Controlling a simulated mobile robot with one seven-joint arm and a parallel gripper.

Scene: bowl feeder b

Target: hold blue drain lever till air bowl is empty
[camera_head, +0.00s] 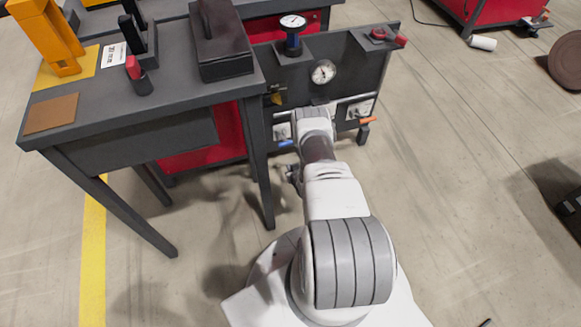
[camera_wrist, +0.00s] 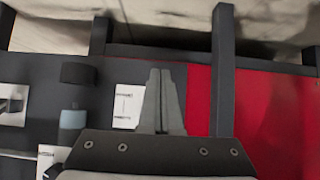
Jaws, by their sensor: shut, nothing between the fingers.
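The blue lever (camera_head: 286,143) shows in the head view low on the left of the dark panel (camera_head: 350,65), beside a white plate, just left of my arm. My gripper (camera_head: 292,174) is partly seen below the lever, apart from it. In the wrist view my gripper (camera_wrist: 160,73) has its fingers together with nothing between them, in front of the panel. A cylinder with a dark top and pale blue-grey body (camera_wrist: 73,120) stands left of the fingers; I cannot tell whether it is the air bowl. No blue lever is clear in the wrist view.
An orange lever (camera_head: 368,120) sits on the panel's right, with a round gauge (camera_head: 323,72) above. A grey workbench (camera_head: 110,112) stands close on the left, its front leg (camera_head: 258,170) near my gripper. Floor (camera_head: 470,200) to the right is mostly clear.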

